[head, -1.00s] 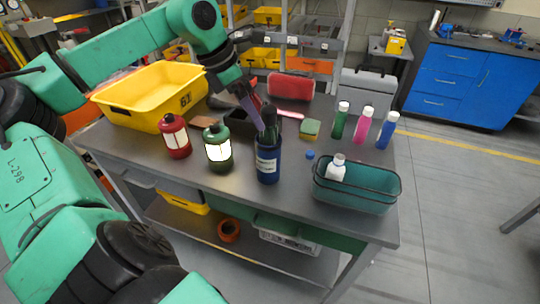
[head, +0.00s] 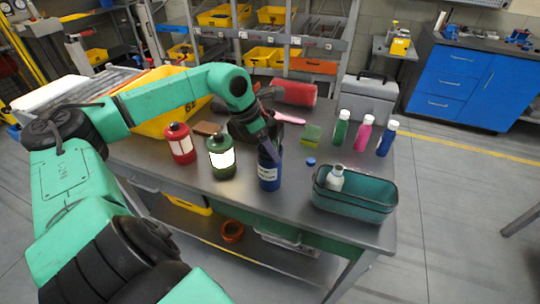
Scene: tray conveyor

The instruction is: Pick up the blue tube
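The blue tube (head: 387,139) has a white cap and stands upright at the back right of the table, at the right end of a row of tubes. My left gripper (head: 272,144) is at the mouth of a dark blue canister (head: 269,170), near the middle of the table, well left of the blue tube. Its fingers are dark and blurred against the canister, so I cannot tell whether they are open or shut. My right gripper is out of view.
A green tube (head: 341,130) and a pink tube (head: 362,134) stand left of the blue one. In front is a teal bin (head: 368,202) with a white bottle. A red bottle (head: 180,146) and green bottle (head: 221,158) stand left of the canister.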

